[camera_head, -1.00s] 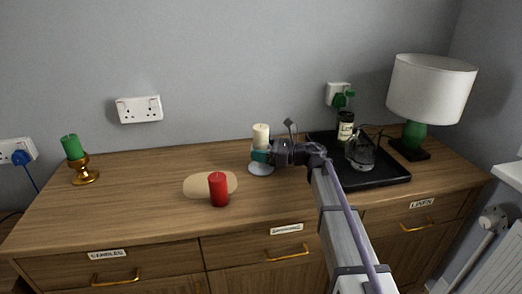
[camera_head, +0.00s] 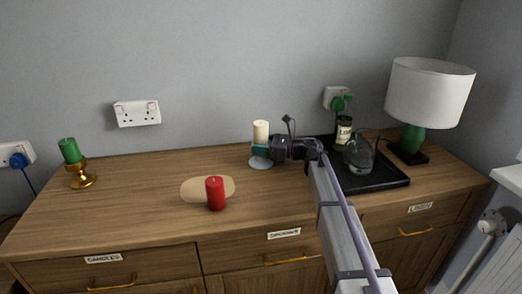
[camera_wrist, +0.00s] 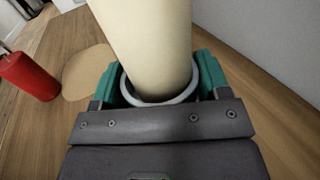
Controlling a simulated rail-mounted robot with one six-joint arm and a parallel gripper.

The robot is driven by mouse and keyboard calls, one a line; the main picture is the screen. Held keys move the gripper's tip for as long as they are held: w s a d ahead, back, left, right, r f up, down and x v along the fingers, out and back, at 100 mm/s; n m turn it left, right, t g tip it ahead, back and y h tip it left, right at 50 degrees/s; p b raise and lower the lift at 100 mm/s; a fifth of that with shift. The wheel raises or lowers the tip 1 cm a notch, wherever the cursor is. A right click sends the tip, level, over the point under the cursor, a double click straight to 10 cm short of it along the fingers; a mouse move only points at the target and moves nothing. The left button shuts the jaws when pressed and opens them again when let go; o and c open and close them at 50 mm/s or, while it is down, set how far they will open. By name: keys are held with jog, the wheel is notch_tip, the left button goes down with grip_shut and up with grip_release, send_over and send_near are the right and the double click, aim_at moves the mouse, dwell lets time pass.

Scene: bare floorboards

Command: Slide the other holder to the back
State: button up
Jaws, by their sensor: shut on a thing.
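A holder with a pale disc base (camera_head: 261,162) stands on the dresser top, with a cream candle (camera_head: 261,132) upright in it. My gripper (camera_head: 259,149) is shut on this holder from the right, just below the candle. In the wrist view its teal fingers flank the holder's pale round cup (camera_wrist: 162,101), and the cream candle (camera_wrist: 146,45) rises from it. A brass holder (camera_head: 82,175) with a green candle (camera_head: 69,150) stands at the far left, apart from my gripper.
A red candle (camera_head: 215,193) stands at the front edge of a tan oval mat (camera_head: 190,190). On the right, a black tray (camera_head: 385,180) carries a bottle (camera_head: 344,131) and a glass vessel (camera_head: 358,155), with a lamp (camera_head: 430,90) beyond.

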aim_at(261, 121)
jog(key=shift+w, duration=0.85)
jog(key=o, duration=1.3)
notch_tip(261, 121, up, 10)
jog(key=p, duration=1)
jog(key=shift+r, duration=0.1)
